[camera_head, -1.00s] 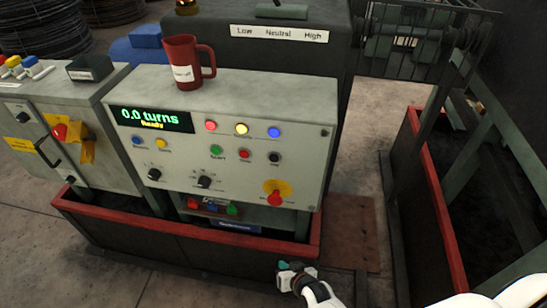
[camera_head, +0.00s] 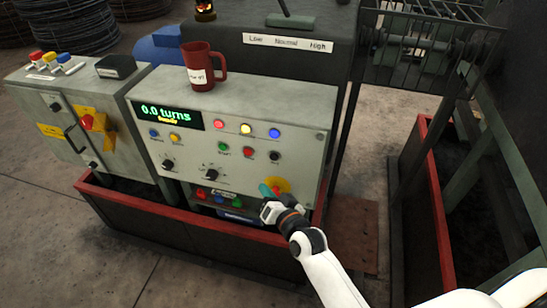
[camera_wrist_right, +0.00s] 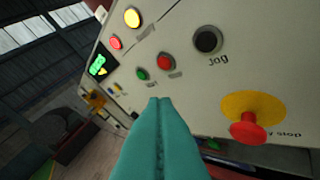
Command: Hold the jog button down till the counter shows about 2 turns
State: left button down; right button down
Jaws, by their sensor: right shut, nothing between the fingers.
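The grey control panel (camera_head: 240,112) has a counter display (camera_head: 166,113) showing 0.0 turns in green, with a small yellow line under it. The black jog button (camera_head: 274,157) is at the panel's right, beside the red and green buttons. In the right wrist view the jog button (camera_wrist_right: 207,39) has the label "Jog" below it. My right gripper (camera_head: 268,191) is below the jog button, in front of the lower right of the panel. Its teal fingers (camera_wrist_right: 160,105) are shut and empty, apart from the button. My left gripper is not in view.
A red emergency stop (camera_wrist_right: 248,130) on a yellow disc sits below the jog button, partly hidden by my gripper in the head view. A red mug (camera_head: 202,66) stands on the panel's top. A red-rimmed trough (camera_head: 130,196) runs under the panel.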

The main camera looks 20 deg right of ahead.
aim_at(274, 157)
jog(key=shift+w, duration=0.1)
jog(key=shift+w+d+b, duration=0.7)
jog(key=shift+w+d, duration=0.1)
jog(key=shift+w, duration=0.4)
jog(key=shift+w+d+b, duration=0.65)
jog(key=shift+w+d, duration=0.2)
jog(key=shift+w, duration=0.3)
jog(key=shift+w+d+b, duration=0.7)
jog(key=shift+w+d, duration=0.1)
jog(key=shift+w, duration=0.4)
jog(key=shift+w+d, duration=0.25)
jog(key=shift+w, duration=0.1)
